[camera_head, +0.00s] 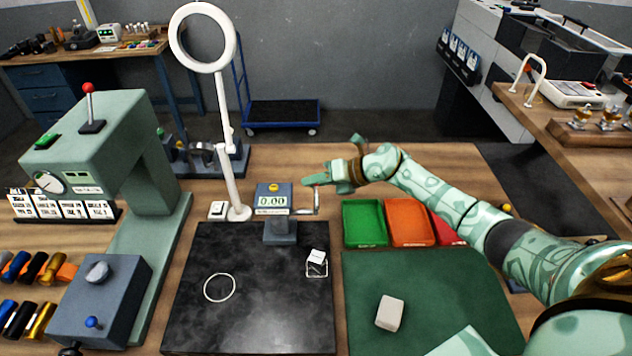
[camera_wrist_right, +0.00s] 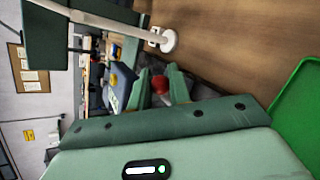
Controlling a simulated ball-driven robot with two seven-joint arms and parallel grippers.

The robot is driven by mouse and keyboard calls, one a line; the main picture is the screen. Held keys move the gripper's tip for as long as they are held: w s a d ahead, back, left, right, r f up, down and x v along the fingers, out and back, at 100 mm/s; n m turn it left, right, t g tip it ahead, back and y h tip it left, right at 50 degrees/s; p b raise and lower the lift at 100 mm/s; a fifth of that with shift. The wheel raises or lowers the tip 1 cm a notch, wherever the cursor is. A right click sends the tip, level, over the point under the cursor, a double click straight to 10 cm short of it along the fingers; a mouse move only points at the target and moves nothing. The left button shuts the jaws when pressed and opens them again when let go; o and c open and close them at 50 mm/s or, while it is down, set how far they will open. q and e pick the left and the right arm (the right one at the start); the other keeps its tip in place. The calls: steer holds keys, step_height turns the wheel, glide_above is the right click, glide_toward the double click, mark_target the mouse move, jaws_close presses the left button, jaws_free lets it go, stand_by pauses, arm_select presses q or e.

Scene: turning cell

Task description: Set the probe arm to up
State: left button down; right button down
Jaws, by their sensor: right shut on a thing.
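The gauge (camera_head: 274,200) with a green display reading 0.00 stands at the back edge of the black plate. A thin metal probe arm (camera_head: 317,202) sticks out from its right side and stands about upright at its end. My right gripper (camera_head: 318,181) is at the top of this arm, shut on its red knob. In the right wrist view the red knob (camera_wrist_right: 160,86) sits between the fingertips, which partly hide it. My left gripper is not in view.
A white ring lamp (camera_head: 228,130) stands left of the gauge. Green (camera_head: 365,222) and orange (camera_head: 411,221) trays lie right of it. A small clear block (camera_head: 316,265) and a ring (camera_head: 219,288) lie on the black plate (camera_head: 250,325). A green machine (camera_head: 110,150) stands left.

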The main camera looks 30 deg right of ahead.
steer(key=shift+w+d+f+m+g+b, duration=0.3)
steer(key=shift+w+f+m+g+b, duration=0.3)
steer(key=shift+g, duration=0.1)
steer(key=shift+s+y, duration=0.1)
steer(key=shift+y, duration=0.2)
steer(key=c, duration=1.4)
jaws_free()
steer(key=shift+o, duration=0.2)
steer(key=b+v, duration=0.1)
steer(key=v, duration=1.5)
steer(key=shift+r, duration=0.15)
